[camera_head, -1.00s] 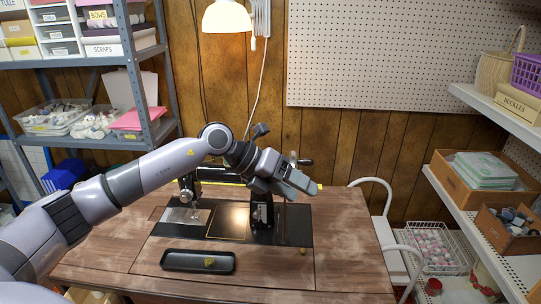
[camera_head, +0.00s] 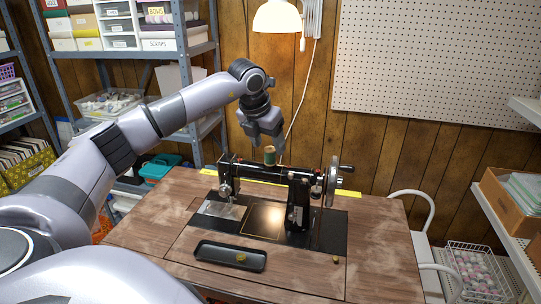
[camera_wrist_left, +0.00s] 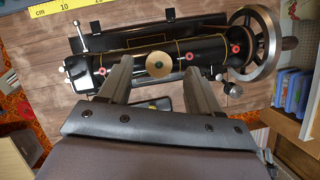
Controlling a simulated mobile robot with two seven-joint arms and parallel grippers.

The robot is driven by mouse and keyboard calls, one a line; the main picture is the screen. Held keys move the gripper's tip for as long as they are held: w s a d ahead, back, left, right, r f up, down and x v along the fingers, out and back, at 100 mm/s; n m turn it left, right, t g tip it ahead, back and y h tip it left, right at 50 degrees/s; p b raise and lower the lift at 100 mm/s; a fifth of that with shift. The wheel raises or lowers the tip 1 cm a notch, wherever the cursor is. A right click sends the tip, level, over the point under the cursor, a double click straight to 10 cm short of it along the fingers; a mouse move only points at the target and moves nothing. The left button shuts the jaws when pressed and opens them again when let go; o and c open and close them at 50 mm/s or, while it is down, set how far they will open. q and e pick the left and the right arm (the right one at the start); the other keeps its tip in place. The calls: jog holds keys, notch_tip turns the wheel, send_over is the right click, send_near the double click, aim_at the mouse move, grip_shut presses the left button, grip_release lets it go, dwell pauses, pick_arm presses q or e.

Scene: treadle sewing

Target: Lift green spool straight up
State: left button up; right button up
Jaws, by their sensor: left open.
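The green spool (camera_head: 269,157) stands upright on top of the black sewing machine (camera_head: 300,187). In the left wrist view its round tan top (camera_wrist_left: 159,64) shows from above. My left gripper (camera_head: 267,146) points down over the spool and is open. In the left wrist view its two fingers (camera_wrist_left: 158,72) are on either side of the spool, with a visible gap on each side. The right gripper is not in view.
The machine's handwheel (camera_wrist_left: 256,44) is at the right of the machine. A lamp (camera_head: 277,17) hangs above, and a yellow ruler (camera_wrist_left: 58,5) lies behind the machine.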

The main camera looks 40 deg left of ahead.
pick_arm(q)
jog(key=shift+x, duration=1.95)
jog(key=shift+s, duration=0.15)
jog(key=c, duration=1.1)
notch_tip(320, 180, up, 19)
jog(key=p, duration=0.1)
notch_tip(320, 180, up, 7)
jog(key=p, duration=0.5)
send_over(270, 151)
jog(key=shift+w+a+f, duration=0.15)
jog(key=shift+w+a, duration=0.2)
